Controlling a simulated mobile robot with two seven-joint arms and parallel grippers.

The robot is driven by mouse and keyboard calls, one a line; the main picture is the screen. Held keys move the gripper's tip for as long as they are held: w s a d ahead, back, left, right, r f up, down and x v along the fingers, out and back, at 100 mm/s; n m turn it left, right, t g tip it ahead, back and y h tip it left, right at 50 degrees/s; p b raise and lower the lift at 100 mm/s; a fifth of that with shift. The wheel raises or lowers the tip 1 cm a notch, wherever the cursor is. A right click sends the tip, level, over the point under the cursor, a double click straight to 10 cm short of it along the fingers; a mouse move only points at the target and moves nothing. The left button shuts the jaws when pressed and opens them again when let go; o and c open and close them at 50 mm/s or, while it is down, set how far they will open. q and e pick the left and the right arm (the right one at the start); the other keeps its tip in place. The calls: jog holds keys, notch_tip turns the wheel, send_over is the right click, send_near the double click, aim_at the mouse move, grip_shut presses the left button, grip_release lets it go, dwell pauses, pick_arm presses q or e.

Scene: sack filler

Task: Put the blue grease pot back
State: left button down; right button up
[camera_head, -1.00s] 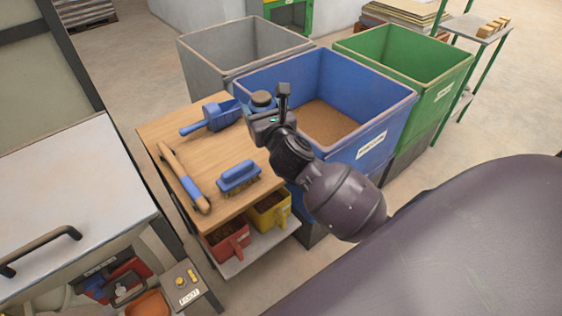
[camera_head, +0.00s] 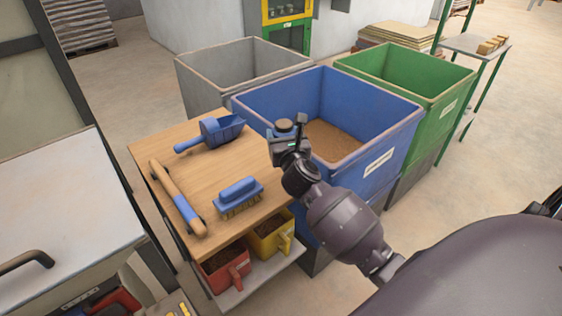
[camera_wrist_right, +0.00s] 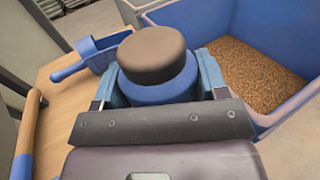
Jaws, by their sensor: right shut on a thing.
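The grease pot, blue with a dark brown lid (camera_head: 285,126), is in the jaws of my right gripper (camera_head: 289,137). In the right wrist view the pot (camera_wrist_right: 156,68) stands between the two blue-grey fingers, lid up. In the head view the gripper and pot are at the right edge of the wooden table (camera_head: 152,140), in front of the blue bin's near wall. I cannot tell how high the pot is above the table. My left gripper is not in view.
On the table lie a blue scoop (camera_head: 217,132), a blue brush (camera_head: 238,197) and a wooden-handled tool (camera_head: 177,197). Blue (camera_head: 372,172), grey (camera_head: 205,91) and green (camera_head: 445,113) bins stand behind. The table's middle is clear.

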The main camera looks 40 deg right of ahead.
notch_tip(320, 180, down, 2)
jog(key=shift+f+b, duration=0.2)
jog(key=shift+b, duration=0.1)
notch_tip(320, 180, down, 5)
jog(key=shift+f+b, duration=0.1)
jog(key=shift+b, duration=1)
jog(key=shift+f, duration=0.15)
jog(key=o, duration=1.1)
jog(key=shift+f, duration=0.1)
